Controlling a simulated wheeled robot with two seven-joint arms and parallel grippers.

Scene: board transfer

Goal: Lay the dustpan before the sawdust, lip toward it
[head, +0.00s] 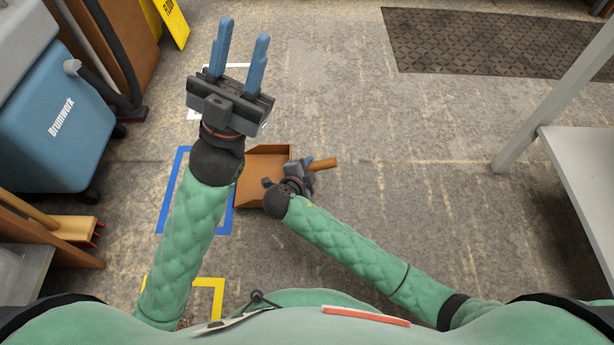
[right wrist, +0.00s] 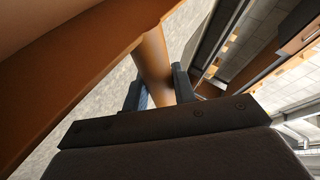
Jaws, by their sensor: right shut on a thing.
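The orange-brown dustpan (head: 265,161) is at the middle of the head view, its handle (head: 323,164) to the right and its open side to the left. It overlaps the right edge of a blue tape outline (head: 161,209); I cannot tell whether it touches the floor. My right gripper (head: 305,166) is shut on the handle; the right wrist view shows the handle (right wrist: 154,62) between the fingers, with the pan (right wrist: 75,75) beside it. My left gripper (head: 240,52) is open and empty, above a white tape outline (head: 193,114).
A blue wheeled machine (head: 50,125) and a wooden shelf with a brush (head: 75,228) stand at the left. A yellow sign (head: 174,22) is at the top left. A yellow tape outline (head: 220,296) is nearer me. A grey table (head: 580,150) stands right. The floor between is clear.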

